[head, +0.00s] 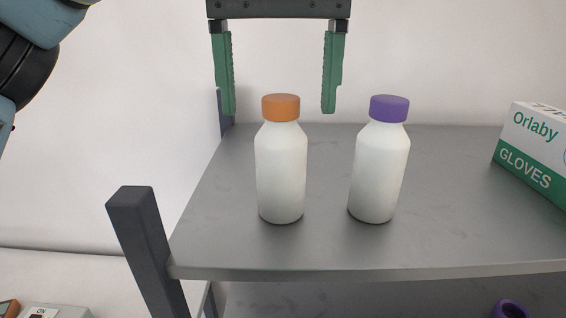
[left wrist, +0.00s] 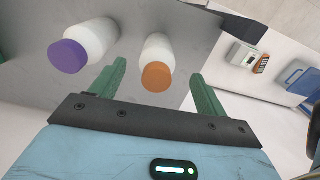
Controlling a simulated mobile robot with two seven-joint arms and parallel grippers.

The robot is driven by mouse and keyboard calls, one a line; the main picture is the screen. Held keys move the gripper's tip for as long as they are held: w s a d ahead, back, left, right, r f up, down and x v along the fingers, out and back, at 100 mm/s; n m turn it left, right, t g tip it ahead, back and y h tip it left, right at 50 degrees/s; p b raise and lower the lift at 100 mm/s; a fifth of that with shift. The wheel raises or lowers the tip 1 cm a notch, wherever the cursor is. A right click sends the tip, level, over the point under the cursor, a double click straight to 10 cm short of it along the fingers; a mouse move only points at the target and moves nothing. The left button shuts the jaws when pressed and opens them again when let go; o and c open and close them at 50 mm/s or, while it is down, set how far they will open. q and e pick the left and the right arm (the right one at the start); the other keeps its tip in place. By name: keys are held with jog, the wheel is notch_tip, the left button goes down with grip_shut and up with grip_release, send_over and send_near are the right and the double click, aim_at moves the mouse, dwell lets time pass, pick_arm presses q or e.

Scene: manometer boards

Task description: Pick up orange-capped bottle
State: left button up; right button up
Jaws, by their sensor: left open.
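The orange-capped bottle (head: 281,165), white with an orange cap, stands upright on the left part of a grey shelf (head: 230,245). In the left wrist view the orange-capped bottle (left wrist: 157,62) shows between the two fingers, its cap toward the palm. My left gripper (head: 279,112) is open and empty, with green fingers pointing down. In the head view its fingertips are level with the orange cap, one to each side; contact is not visible. My left gripper also shows in the left wrist view (left wrist: 160,72). My right gripper is not in view.
A purple-capped white bottle (head: 379,165) stands upright just right of the orange-capped one, with a narrow gap. A glove box (head: 535,150) sits at the shelf's right. A dark post (head: 145,245) rises at the shelf's front left corner. Front shelf space is clear.

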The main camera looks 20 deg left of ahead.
aim_at(281, 146)
pick_arm(q)
jog(key=shift+w+a+f+b, duration=0.1)
jog(key=shift+w+f+b, duration=0.1)
jog(key=shift+f, duration=0.95)
jog(key=shift+w+d+f+b, duration=0.1)
jog(key=shift+w+f+b, duration=0.05)
jog(key=shift+f, duration=1)
jog(key=shift+w+a+f+b, duration=0.1)
jog(key=shift+w+f+b, duration=0.1)
jog(key=shift+f, duration=0.95)
jog(key=shift+s, duration=0.1)
jog(key=shift+c, duration=0.3)
jog(key=c, duration=1.2)
